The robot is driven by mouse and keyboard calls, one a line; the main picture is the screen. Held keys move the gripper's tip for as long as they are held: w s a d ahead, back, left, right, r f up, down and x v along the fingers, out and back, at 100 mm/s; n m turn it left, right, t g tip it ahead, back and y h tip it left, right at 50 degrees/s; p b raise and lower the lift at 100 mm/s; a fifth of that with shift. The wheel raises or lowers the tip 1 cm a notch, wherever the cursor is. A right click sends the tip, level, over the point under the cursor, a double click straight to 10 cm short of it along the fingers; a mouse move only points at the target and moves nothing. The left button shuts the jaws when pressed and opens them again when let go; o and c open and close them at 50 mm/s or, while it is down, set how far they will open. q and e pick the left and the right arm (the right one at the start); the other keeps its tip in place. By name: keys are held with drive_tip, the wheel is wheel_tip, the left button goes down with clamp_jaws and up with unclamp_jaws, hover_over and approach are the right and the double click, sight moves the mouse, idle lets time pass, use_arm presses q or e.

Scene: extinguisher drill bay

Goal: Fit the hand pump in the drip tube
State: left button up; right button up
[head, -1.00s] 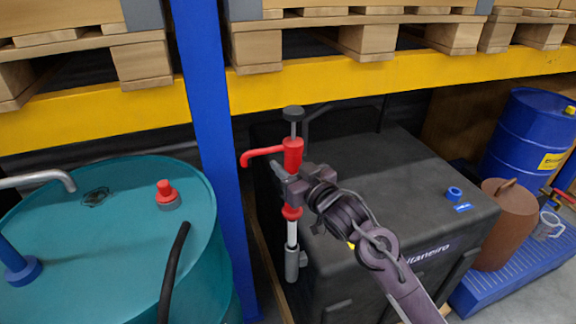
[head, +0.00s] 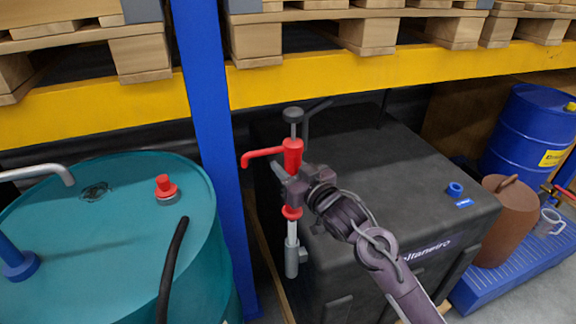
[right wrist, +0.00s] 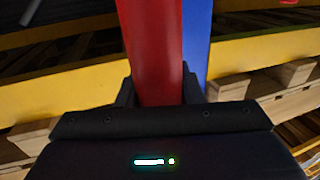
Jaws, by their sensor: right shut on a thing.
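The hand pump (head: 292,152) has a red body, a red spout pointing left, a black knob on top and a pale lower stem. It stands about upright at the left front side of the black tank. The drip tube (head: 292,263) is a grey sleeve low beside the tank. The stem's lower end meets the sleeve's top and seems to be in it; I cannot tell how deep. My right gripper (head: 291,184) is shut on the pump's red body. The red body also shows between the jaws in the right wrist view (right wrist: 152,50). My left gripper is not in view.
A blue rack post (head: 208,130) stands just left of the pump, with a teal drum (head: 120,235) beyond it. A yellow beam (head: 400,80) crosses behind. The black tank (head: 400,180) lies to the right. A brown can (head: 507,225) stands on a blue tray (head: 505,285).

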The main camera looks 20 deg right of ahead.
drive_tip(key=shift+f+b, duration=2.35)
drive_tip(key=shift+f, duration=2.1)
idle(3.5)
